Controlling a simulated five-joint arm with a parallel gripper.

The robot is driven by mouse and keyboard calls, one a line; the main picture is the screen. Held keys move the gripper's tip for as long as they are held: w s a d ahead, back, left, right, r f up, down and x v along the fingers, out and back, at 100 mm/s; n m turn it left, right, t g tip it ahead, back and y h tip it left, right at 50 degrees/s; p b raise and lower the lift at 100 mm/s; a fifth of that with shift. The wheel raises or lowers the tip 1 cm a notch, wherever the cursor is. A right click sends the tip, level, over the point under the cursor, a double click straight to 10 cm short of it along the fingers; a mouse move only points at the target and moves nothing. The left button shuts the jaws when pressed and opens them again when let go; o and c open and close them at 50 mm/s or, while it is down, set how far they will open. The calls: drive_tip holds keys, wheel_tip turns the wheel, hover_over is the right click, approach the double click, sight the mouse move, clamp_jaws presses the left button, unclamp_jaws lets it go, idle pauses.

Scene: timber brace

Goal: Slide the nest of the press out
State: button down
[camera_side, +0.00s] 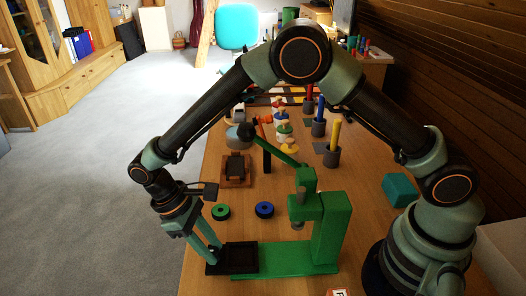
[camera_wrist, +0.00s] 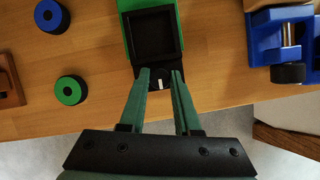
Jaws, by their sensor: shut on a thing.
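The green press (camera_side: 328,225) stands on the table, its lever raised up to the left. Its nest (camera_side: 243,246), a black square tray, sits at the left end of the green base, to the left of the ram and not under it. In the wrist view the nest (camera_wrist: 155,35) is empty, with a black knob (camera_wrist: 157,78) with a white mark on its near side. My gripper (camera_side: 212,256) is at the nest's left end. In the wrist view my gripper (camera_wrist: 160,76) has its fingers on either side of the knob, shut on it.
A green ring (camera_side: 221,212) and a blue ring (camera_side: 265,210) lie behind the nest. A brown wooden piece (camera_side: 236,172) is farther back. A teal block (camera_side: 398,190) is at right. A blue device (camera_wrist: 282,40) shows at right in the wrist view. The table edge is close to my gripper.

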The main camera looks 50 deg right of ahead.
drive_tip(key=c, duration=0.6)
unclamp_jaws()
drive_tip(key=shift+w+a, duration=0.15)
drive_tip(key=shift+w, duration=0.1)
drive_tip(key=shift+r, duration=0.1)
drive_tip(key=shift+v, duration=5.95)
